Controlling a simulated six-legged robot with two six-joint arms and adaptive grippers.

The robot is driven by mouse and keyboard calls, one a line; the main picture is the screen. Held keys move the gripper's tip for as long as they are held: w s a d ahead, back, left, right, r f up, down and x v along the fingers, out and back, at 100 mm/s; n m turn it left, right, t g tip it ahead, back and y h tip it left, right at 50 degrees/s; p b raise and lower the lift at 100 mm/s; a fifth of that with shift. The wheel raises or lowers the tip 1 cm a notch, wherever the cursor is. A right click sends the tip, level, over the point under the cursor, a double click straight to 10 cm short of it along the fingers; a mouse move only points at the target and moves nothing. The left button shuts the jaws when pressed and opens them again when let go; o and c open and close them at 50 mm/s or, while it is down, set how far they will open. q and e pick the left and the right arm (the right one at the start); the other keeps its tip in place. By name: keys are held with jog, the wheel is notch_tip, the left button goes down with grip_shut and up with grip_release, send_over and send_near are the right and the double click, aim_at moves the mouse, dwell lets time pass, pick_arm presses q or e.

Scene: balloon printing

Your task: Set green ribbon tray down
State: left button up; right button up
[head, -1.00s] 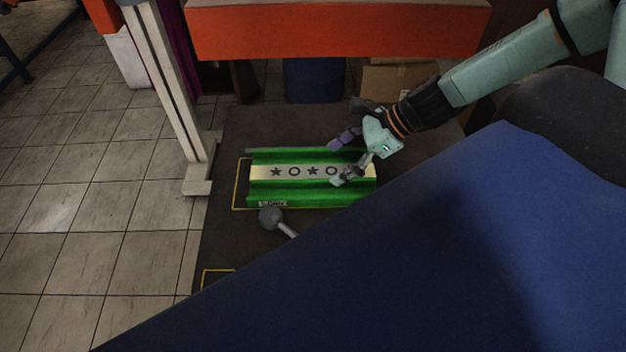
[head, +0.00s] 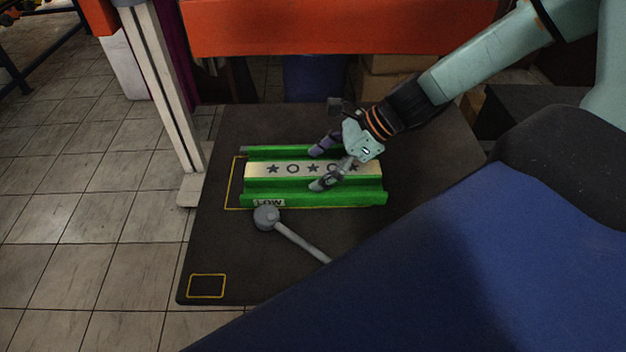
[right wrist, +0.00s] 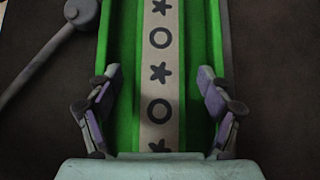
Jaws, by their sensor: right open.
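The green ribbon tray (head: 365,197) lies on the dark table, partly over a yellow outlined rectangle. It has green rails, a cream ribbon (head: 255,169) with stars and circles down its middle, and a "LOW" label at its front left. My right gripper (head: 318,167) is over the tray, its fingers open across the ribbon. My left gripper is not in view.
A grey round-headed tool (head: 267,217) with a long handle lies just in front of the tray. A small yellow outlined rectangle (head: 206,286) marks the table's front left. A pale post (head: 165,90) stands at the left edge. An orange beam (head: 340,27) crosses behind.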

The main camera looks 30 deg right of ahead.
aim_at(319, 169)
jog(key=shift+w+f, duration=0.1)
jog(key=shift+c, duration=0.8)
jog(key=c, duration=1.5)
notch_tip(319, 169, up, 10)
jog(key=p, duration=0.9)
